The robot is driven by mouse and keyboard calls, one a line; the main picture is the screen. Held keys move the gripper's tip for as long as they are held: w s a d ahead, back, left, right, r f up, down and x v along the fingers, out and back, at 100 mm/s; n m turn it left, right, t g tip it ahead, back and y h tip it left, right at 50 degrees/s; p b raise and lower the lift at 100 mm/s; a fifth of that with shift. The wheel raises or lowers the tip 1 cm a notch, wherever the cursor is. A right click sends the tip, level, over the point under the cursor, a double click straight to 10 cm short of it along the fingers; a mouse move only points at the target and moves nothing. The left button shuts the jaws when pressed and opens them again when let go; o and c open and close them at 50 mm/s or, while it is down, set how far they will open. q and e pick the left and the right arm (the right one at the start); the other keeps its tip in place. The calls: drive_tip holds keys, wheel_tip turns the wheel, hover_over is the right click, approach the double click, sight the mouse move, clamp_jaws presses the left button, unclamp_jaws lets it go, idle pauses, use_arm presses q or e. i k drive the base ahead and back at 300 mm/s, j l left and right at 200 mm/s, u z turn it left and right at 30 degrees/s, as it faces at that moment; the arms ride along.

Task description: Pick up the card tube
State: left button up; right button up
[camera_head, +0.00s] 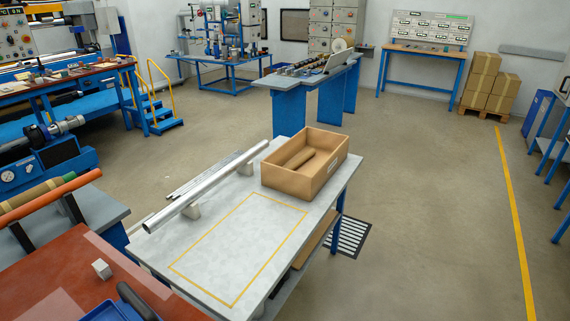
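Brown card tubes (318,165) lie inside an open brown box (284,182), slanting across its floor; two seem to lie side by side, though the box walls hide part of them. The box stands at the far right of a grey-topped table (190,254). Neither of my grippers is in view, and nothing is seen touching the tubes or the box.
A long silver bar (205,187) rests on small supports left of the box. A yellow outline (238,250) marks a bare area of the tabletop. A red-brown bench (50,265) and orange and tan rolls (50,190) are at left. Open floor lies right.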

sight(305, 157)
drive_tip(key=i+l+u, duration=0.1)
drive_tip(key=u, duration=0.25)
drive_tip(key=i+l+u, duration=0.1)
drive_tip(key=u, duration=0.25)
drive_tip(key=i+l+u, duration=0.1)
drive_tip(key=u, duration=0.2)
drive_tip(key=l, duration=0.1)
